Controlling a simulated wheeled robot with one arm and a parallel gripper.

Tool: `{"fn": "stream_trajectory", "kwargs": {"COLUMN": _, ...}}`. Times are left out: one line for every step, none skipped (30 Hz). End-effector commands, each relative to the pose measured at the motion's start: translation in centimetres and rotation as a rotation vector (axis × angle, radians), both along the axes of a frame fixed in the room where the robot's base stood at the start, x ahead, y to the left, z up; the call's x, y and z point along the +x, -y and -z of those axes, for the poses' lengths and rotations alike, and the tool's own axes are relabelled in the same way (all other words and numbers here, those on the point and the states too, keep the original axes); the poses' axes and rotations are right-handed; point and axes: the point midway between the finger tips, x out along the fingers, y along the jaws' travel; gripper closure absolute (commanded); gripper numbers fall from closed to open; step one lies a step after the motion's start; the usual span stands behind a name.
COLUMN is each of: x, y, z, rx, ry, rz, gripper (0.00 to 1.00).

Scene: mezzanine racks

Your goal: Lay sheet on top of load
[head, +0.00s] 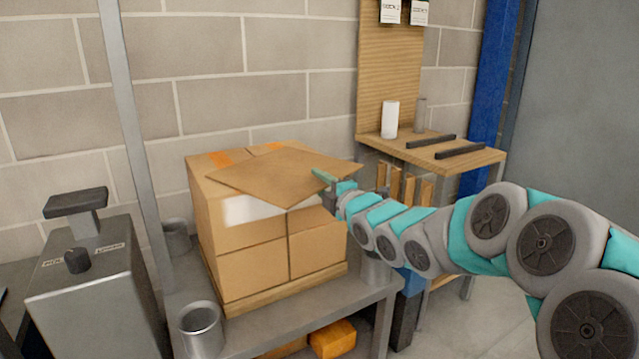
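The load is a block of brown cardboard boxes (245,250) with orange tape on top, standing on a thin wooden base on a grey table. The sheet (265,176) is a flat brown board over the top of the load, turned askew, with its right corner sticking out past the boxes. My gripper (326,177) is at the sheet's right part, one teal finger lying over its upper face; the other finger is hidden. It appears shut on the sheet. Whether the sheet touches the box tops cannot be told.
A grey metal post (135,140) rises left of the load. A grey machine with a knob (90,285) stands at far left. Metal cups (201,328) stand on the table (265,325). A wooden shelf (440,155) holds a white cylinder (390,118) and dark bars.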

Motion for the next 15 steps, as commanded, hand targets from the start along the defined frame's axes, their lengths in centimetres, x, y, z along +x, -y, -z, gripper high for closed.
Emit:
{"fn": "stream_trajectory", "kwargs": {"x": 0.0, "y": 0.0, "z": -0.1, "rx": 0.0, "ry": 0.0, "rz": 0.0, "gripper": 0.62}}
{"fn": "stream_trajectory", "kwargs": {"x": 0.0, "y": 0.0, "z": -0.3, "rx": 0.001, "ry": -0.001, "rz": 0.0, "gripper": 0.62}}
{"fn": "stream_trajectory", "kwargs": {"x": 0.0, "y": 0.0, "z": -0.5, "rx": 0.002, "ry": -0.001, "rz": 0.0, "gripper": 0.62}}
{"fn": "stream_trajectory", "kwargs": {"x": -0.2, "y": 0.2, "z": -0.3, "rx": 0.001, "ry": -0.001, "rz": 0.001, "gripper": 0.62}}
{"fn": "stream_trajectory", "kwargs": {"x": -0.5, "y": 0.4, "z": -0.3, "rx": 0.001, "ry": 0.001, "rz": 0.001, "gripper": 0.62}}
{"fn": "stream_trajectory", "kwargs": {"x": -0.8, "y": 0.7, "z": -0.3, "rx": 0.0, "ry": 0.002, "rz": 0.001, "gripper": 0.62}}
{"fn": "stream_trajectory", "kwargs": {"x": -1.2, "y": 1.0, "z": -0.3, "rx": -0.001, "ry": 0.003, "rz": 0.002, "gripper": 0.62}}
{"fn": "stream_trajectory", "kwargs": {"x": -1.6, "y": 1.2, "z": -0.3, "rx": 0.0, "ry": 0.002, "rz": 0.001, "gripper": 0.62}}
{"fn": "stream_trajectory", "kwargs": {"x": -2.1, "y": 1.6, "z": -0.2, "rx": 0.001, "ry": 0.001, "rz": 0.002, "gripper": 0.62}}
{"fn": "stream_trajectory", "kwargs": {"x": -2.6, "y": 1.9, "z": -0.1, "rx": 0.002, "ry": -0.001, "rz": 0.002, "gripper": 0.62}}
{"fn": "stream_trajectory", "kwargs": {"x": -3.1, "y": 2.2, "z": -0.2, "rx": 0.002, "ry": 0.0, "rz": 0.002, "gripper": 0.62}}
{"fn": "stream_trajectory", "kwargs": {"x": -3.7, "y": 2.7, "z": -0.3, "rx": 0.002, "ry": 0.002, "rz": 0.003, "gripper": 0.62}}
{"fn": "stream_trajectory", "kwargs": {"x": -4.2, "y": 3.0, "z": -0.4, "rx": 0.0, "ry": 0.004, "rz": 0.003, "gripper": 0.62}}
{"fn": "stream_trajectory", "kwargs": {"x": -4.7, "y": 3.3, "z": -0.3, "rx": 0.0, "ry": 0.004, "rz": 0.003, "gripper": 0.62}}
{"fn": "stream_trajectory", "kwargs": {"x": -5.3, "y": 3.7, "z": -0.2, "rx": 0.0, "ry": 0.0, "rz": 0.003, "gripper": 0.62}}
